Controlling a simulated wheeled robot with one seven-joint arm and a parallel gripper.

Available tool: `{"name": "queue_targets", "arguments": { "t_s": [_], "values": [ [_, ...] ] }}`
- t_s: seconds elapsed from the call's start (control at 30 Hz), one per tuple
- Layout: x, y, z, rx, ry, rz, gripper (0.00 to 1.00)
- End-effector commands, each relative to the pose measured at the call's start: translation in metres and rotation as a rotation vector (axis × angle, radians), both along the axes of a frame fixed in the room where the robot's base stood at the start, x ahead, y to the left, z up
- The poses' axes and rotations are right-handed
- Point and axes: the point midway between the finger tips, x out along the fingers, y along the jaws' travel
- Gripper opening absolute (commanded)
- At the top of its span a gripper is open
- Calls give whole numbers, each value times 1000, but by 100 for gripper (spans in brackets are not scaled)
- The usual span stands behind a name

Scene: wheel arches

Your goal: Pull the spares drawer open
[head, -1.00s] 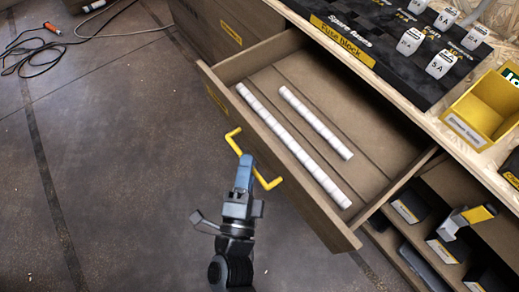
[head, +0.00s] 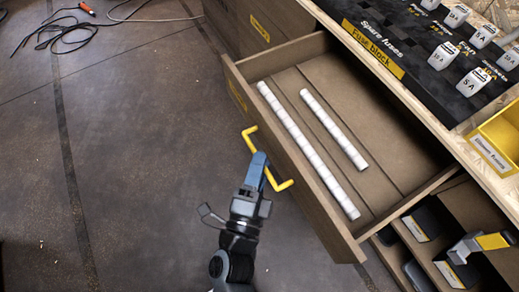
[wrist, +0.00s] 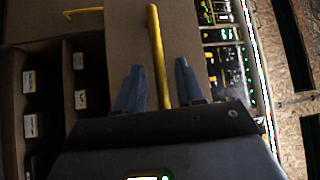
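The spares drawer (head: 310,190) is a brown wooden drawer standing well out from the bench, with two rows of white cylinders (head: 305,148) inside. The yellow label on its front is unreadable at this angle. Its yellow bar handle (head: 283,186) also shows in the wrist view (wrist: 157,50). My gripper (head: 259,160) is at the middle of the handle, hiding part of it in the head view. In the wrist view the two blue-grey fingers of my gripper (wrist: 160,82) stand apart on either side of the bar, with gaps visible on both sides.
The bench top holds a black fuse board (head: 440,60) with white blocks and a yellow bin (head: 495,140). Open shelves with bins (head: 420,225) lie right of the drawer. An orange-ended cable (head: 70,25) lies on the far floor. The floor left of the drawer is clear.

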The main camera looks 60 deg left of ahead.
Motion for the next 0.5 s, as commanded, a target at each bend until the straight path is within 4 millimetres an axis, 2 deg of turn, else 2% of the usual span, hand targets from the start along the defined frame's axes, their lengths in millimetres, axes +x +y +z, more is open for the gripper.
{"name": "queue_targets", "arguments": {
  "t_s": [0.5],
  "values": [
    [-52,-45,-11,-1,3,0,38]
  ]
}}
